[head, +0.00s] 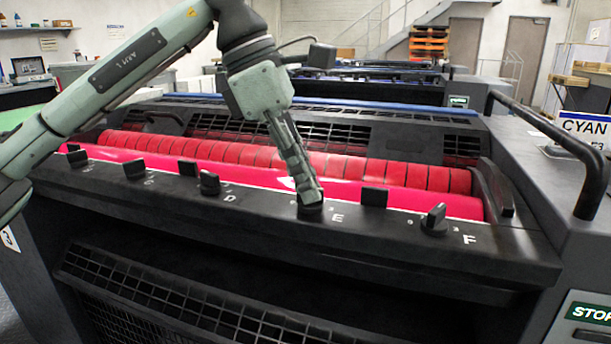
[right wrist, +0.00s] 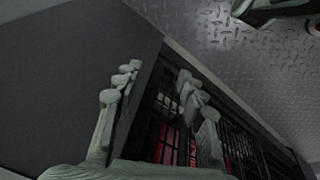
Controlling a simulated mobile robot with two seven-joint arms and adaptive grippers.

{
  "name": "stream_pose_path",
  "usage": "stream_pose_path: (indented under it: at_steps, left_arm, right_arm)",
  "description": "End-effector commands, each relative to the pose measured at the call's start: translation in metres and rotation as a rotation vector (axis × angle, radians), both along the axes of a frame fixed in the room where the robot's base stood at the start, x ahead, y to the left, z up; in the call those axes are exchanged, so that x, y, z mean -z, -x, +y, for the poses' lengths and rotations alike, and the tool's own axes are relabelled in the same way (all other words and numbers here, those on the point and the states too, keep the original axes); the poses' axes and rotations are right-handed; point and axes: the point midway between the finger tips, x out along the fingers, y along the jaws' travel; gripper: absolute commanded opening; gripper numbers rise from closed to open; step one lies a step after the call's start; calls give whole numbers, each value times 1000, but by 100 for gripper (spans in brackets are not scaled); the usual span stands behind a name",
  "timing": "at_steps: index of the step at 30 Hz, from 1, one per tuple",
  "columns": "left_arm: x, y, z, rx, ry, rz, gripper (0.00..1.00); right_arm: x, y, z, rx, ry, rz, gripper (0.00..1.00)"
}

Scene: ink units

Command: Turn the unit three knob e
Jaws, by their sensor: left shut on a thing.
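Knob e (head: 311,211) is a small black knob on the dark front rail, left of the white letter E. My left gripper (head: 310,198) comes down on it from above and is shut on it. The fingers hide most of the knob, so its pointing angle cannot be told. My right gripper (right wrist: 155,92) shows in the right wrist view with its fingers apart and nothing between them. It is away from the knob.
Knob F (head: 434,218) stands to the right and knob D (head: 209,182) to the left on the same rail. A black block (head: 374,196) stands between E and F. Red rollers (head: 290,163) lie behind the rail. A handrail (head: 592,165) is at right.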

Motion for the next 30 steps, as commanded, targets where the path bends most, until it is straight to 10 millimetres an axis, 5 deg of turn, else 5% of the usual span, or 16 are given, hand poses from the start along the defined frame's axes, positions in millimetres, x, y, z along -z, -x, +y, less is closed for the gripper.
stream_pose_path:
  at_steps: [16, 17, 21, 30]
  left_arm:
    - [-1, 0, 0, 24, 0, -2, 0]
    - [-1, 0, 0, 24, 0, -2, 13]
    - [0, 0, 0, 23, 0, -2, 30]
    - [-1, 0, 0, 22, 0, -2, 30]
  right_arm:
    - [5, 3, 0, -2, 2, 8, 40]
    - [5, 3, 0, -2, 2, 7, 40]
    - [3, 1, 1, -4, 1, 2, 40]
    - [1, -2, 1, -4, 1, -4, 40]
